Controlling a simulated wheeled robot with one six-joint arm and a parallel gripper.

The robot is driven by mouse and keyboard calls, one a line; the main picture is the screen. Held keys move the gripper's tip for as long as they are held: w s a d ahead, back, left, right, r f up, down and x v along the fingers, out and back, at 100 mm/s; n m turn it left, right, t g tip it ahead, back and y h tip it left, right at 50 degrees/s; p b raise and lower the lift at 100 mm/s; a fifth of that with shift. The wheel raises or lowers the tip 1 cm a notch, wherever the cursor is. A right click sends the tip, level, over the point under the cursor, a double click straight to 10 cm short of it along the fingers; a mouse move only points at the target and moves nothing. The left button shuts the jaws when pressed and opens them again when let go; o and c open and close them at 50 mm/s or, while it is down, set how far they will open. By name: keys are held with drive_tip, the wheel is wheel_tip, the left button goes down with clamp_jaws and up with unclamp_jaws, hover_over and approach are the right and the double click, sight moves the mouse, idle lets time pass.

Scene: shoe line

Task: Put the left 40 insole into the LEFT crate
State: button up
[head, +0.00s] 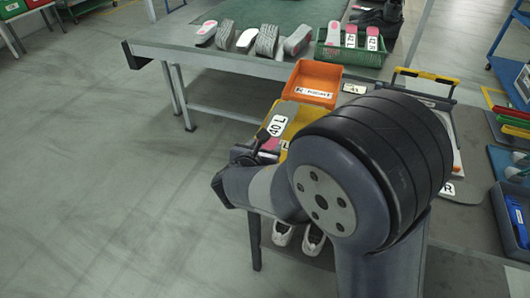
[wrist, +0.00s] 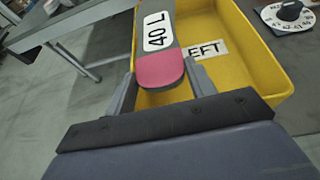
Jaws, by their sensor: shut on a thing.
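My gripper (wrist: 160,82) is shut on a grey insole (wrist: 178,32) with a pink heel, labelled "40 L". Its fingers lie on either side of the pink end. In the wrist view the insole is above the left part of the yellow LEFT crate (wrist: 235,50), whose label shows "EFT" beside the insole. In the head view the insole (head: 287,110) is held over the yellow crate (head: 309,115), left of my arm. No other insole shows in the visible part of the crate.
An orange crate (head: 313,74) stands just behind the yellow one. A green basket (head: 352,57) with pink-and-grey insoles and a row of soles is on the rear table (head: 160,40). A black dial (wrist: 289,10) is right of the yellow crate. White shoes (head: 313,238) sit below the bench.

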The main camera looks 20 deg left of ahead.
drive_tip(key=shift+f, duration=0.7)
drive_tip(key=shift+f+b, duration=0.55)
drive_tip(key=shift+b, duration=0.1)
drive_tip(key=o, duration=1)
drive_tip(key=shift+c, duration=0.2)
drive_tip(key=shift+r, duration=0.15)
drive_tip(key=shift+r+p, duration=0.6)
drive_tip(key=shift+p, duration=0.15)
drive_tip(key=p+v, duration=0.1)
drive_tip(key=v, duration=1.1)
